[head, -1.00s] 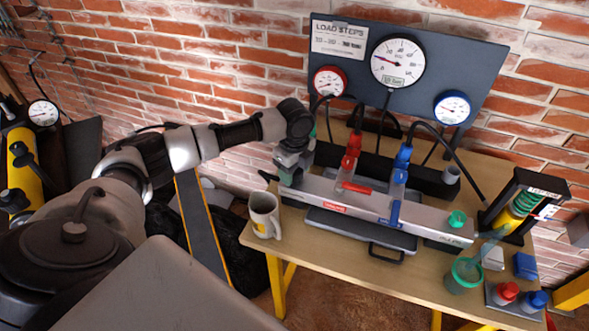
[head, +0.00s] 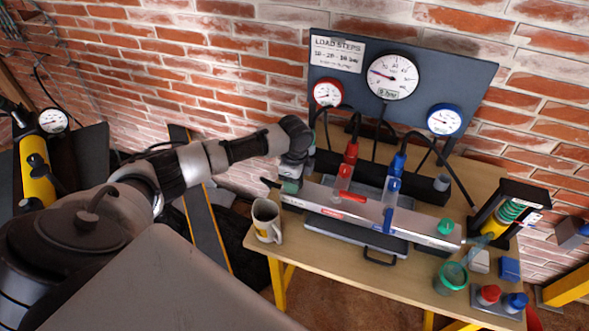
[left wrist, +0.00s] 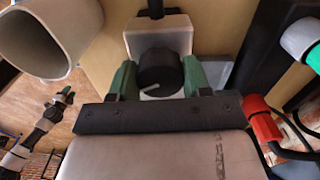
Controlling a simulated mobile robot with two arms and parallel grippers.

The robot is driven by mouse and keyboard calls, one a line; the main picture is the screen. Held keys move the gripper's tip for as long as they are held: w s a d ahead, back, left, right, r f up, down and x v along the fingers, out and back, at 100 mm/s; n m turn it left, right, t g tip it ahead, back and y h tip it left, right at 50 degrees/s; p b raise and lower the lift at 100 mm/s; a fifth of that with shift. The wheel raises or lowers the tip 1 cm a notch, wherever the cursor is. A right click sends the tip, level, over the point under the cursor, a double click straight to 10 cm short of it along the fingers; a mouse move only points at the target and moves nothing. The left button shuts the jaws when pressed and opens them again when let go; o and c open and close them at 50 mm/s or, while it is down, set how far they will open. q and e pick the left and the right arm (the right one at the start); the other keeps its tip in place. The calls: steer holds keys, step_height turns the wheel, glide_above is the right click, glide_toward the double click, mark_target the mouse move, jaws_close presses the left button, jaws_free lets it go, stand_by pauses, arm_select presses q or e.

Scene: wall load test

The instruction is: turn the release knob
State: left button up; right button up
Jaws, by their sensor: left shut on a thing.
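The release knob (left wrist: 158,68) is black and round with a pale line on its face. It sits on a light grey block (left wrist: 170,35) in the left wrist view. My left gripper (left wrist: 159,80) is shut on the knob, one green finger on each side. In the head view my left gripper (head: 291,184) reaches down to the left end of the long silver pump unit (head: 330,208) on the wooden bench; the knob is hidden there. My right gripper is not in view.
A mug (head: 266,221) stands close left of the gripper and shows in the left wrist view (left wrist: 48,35). Red (head: 344,178) and blue (head: 392,190) hose couplings stand on the unit. A gauge panel (head: 430,75) rises behind. A green cup (head: 452,277) stands front right.

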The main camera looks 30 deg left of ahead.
arm_select(q)
steer(key=n+p, duration=0.3)
steer(key=shift+r+n+p, duration=0.25)
steer(key=shift+n+p, duration=0.1)
steer(key=shift+n, duration=0.05)
steer(key=n+p, duration=0.3)
steer(key=shift+n, duration=0.3)
steer(key=n+p, duration=0.2)
steer(key=n, duration=0.2)
steer(key=shift+f+p, duration=0.15)
steer(key=shift+p, duration=0.2)
steer(key=shift+n+p, duration=0.45)
steer(key=shift+n, duration=0.35)
steer(key=shift+f, duration=0.1)
steer(key=o, duration=0.9)
step_height(320, 180, up, 11)
steer(key=shift+f+b, duration=0.1)
steer(key=shift+b, duration=0.3)
